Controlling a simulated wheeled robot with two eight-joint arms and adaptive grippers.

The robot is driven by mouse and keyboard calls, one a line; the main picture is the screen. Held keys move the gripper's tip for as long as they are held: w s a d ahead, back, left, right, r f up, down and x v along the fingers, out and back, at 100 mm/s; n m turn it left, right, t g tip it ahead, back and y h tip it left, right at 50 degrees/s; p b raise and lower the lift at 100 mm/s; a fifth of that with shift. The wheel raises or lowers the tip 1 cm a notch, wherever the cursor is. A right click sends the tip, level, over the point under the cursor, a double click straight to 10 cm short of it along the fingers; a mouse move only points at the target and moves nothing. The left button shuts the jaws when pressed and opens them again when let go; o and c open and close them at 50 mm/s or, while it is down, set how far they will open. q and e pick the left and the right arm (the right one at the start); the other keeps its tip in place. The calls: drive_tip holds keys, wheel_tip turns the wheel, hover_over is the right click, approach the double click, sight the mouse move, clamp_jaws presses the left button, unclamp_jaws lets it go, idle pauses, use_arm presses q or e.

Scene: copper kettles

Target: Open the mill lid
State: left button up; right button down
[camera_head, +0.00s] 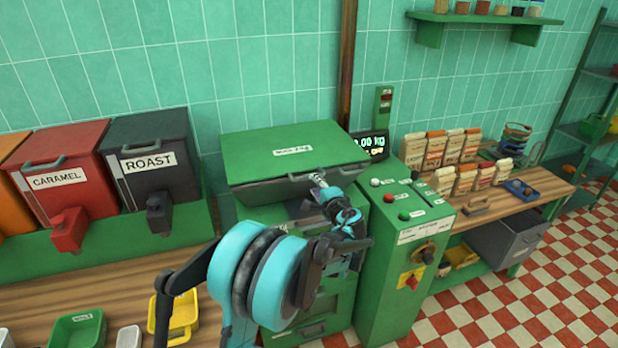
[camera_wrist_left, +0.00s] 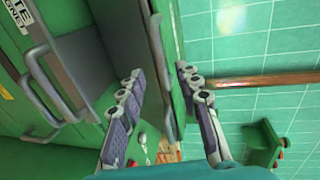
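The mill lid (camera_head: 260,150) is a flat green panel with a white label, on top of the green mill (camera_head: 325,300). A grey rim with a handle bar (camera_head: 285,186) runs along its front edge; I cannot tell whether the lid is slightly raised. My left gripper (camera_head: 318,182) is at the right part of that front edge. In the left wrist view its two fingers (camera_wrist_left: 158,75) are apart, with the lid's edge and a grey bar (camera_wrist_left: 170,105) between them. Contact with either finger is unclear. My right gripper is out of view.
Right of the mill stands a green control cabinet (camera_head: 405,240) with buttons, and a scale display (camera_head: 371,146) is behind it. Red (camera_head: 62,180) and black (camera_head: 150,165) dispensers stand left. A wooden bench with bags (camera_head: 440,150) is at right. Tiled wall is close behind.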

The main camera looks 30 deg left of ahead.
sight(309, 178)
use_arm(q)
drive_tip(key=b+x, duration=0.1)
drive_tip(key=x, duration=0.6)
drive_tip(key=shift+w+a, duration=0.1)
drive_tip(key=shift+w, duration=0.05)
drive_tip(key=shift+c, duration=0.3)
clamp_jaws()
